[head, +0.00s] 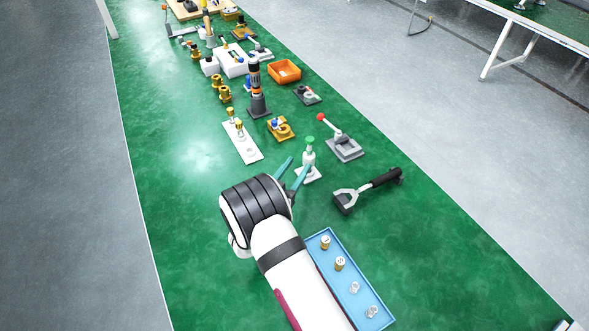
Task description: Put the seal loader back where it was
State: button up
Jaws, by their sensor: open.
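A white tool with a green knob (310,141) stands upright on a small white base (312,178) in the middle of the green table. It looks like the seal loader, though I cannot be sure from this view. My gripper (300,161) is open, with its two teal fingers pointing at this tool. The right finger overlaps the tool's lower body in the picture. I cannot tell whether it touches. Nothing shows held between the fingers. My wrist hides the table just behind the fingers.
A blue tray (336,272) with small metal parts lies beside my arm. A grey lever press (344,147), a white plate (242,143) and an orange bin (284,71) stand farther back. The table's left strip is clear.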

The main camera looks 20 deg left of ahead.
jog(key=w+d+r+m+g+y, duration=0.1)
jog(key=d+r+m+g+y, duration=0.3)
jog(key=r, duration=0.5)
jog(key=s+d+r+n+g+y, duration=0.1)
jog(key=s+d+g, duration=0.3)
jog(key=s, duration=0.6)
jog(key=s+d+r+n+g+y, duration=0.1)
jog(key=s+d+r+g, duration=0.3)
jog(key=s+d, duration=0.3)
jog(key=s+g, duration=0.1)
jog(key=s, duration=0.3)
jog(key=shift+y, duration=0.3)
jog(key=o, duration=0.3)
jog(key=s+d+m+g+h, duration=0.1)
jog(key=s+d+g, duration=0.3)
jog(key=s, duration=1.1)
jog(key=shift+s+d, duration=0.35)
jog(key=shift+d, duration=0.8)
jog(key=shift+f, duration=0.1)
jog(key=shift+w, duration=0.1)
